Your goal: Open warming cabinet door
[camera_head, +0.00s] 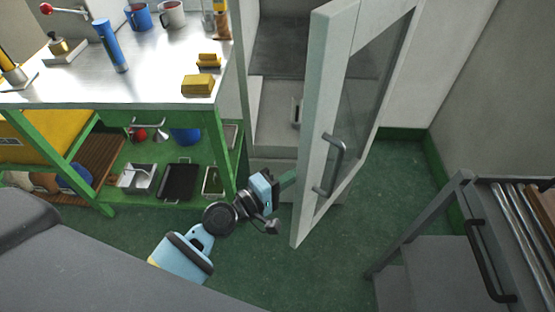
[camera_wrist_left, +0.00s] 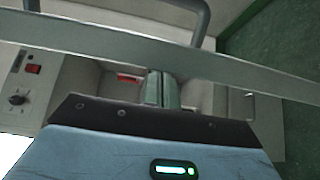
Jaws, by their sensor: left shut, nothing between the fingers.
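The warming cabinet door (camera_head: 318,110) is a pale frame with a glass pane. It stands ajar, swung out from the cabinet (camera_head: 270,125), and its bar handle (camera_head: 333,165) is on the outer face. My left gripper (camera_head: 288,178) is shut and empty at the free edge of the door, on the cabinet side, away from the handle. In the left wrist view the shut fingers (camera_wrist_left: 161,88) point at the door edge (camera_wrist_left: 120,42), with the handle (camera_wrist_left: 190,12) beyond it. I cannot tell whether they touch. My right gripper is not in view.
A green-framed workbench (camera_head: 150,92) with mugs, tools and yellow blocks stands left of the cabinet. A grey cart (camera_head: 425,255) with a black handle is at the lower right. Green floor (camera_head: 330,260) is clear between. The wrist view shows a red switch (camera_wrist_left: 33,69) and knob (camera_wrist_left: 17,99).

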